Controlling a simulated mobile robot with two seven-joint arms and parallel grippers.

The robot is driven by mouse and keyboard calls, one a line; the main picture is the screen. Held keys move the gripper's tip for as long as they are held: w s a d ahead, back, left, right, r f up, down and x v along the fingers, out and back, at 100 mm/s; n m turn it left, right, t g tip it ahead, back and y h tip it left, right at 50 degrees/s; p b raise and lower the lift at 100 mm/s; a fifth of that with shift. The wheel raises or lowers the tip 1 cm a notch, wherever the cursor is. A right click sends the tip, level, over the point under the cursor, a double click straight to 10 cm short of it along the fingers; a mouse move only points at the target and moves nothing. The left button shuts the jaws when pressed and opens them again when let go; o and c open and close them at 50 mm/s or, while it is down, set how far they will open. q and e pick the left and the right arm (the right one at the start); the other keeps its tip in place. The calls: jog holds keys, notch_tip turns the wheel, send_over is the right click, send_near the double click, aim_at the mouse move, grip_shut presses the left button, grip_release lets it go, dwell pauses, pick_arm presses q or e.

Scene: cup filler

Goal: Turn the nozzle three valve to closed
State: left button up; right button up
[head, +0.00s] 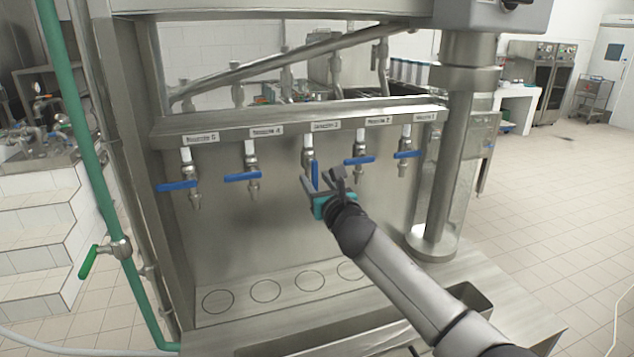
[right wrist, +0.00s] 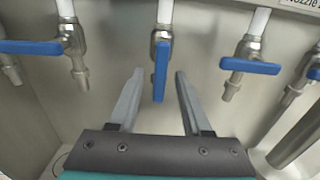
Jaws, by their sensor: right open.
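The nozzle three valve is the middle one of the row, and its blue handle (head: 315,174) points straight down along its nozzle. In the right wrist view this handle (right wrist: 160,72) hangs at the centre. My right gripper (head: 323,182) is open at the middle valve, below the label of nozzle three (head: 326,126). In the right wrist view its two fingers (right wrist: 159,76) appear on either side of the handle, with a gap on both sides. I cannot tell how far the fingertips reach along the handle's depth. My left gripper is not in view.
The neighbouring handles, nozzle four (head: 242,177) and nozzle two (head: 360,160), lie horizontal. Nozzle five (head: 177,186) and nozzle one (head: 406,155) are also horizontal. A steel column (head: 436,170) stands at the right. The steel tray with marked circles (head: 240,312) below is empty.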

grip_shut()
dwell(0.4)
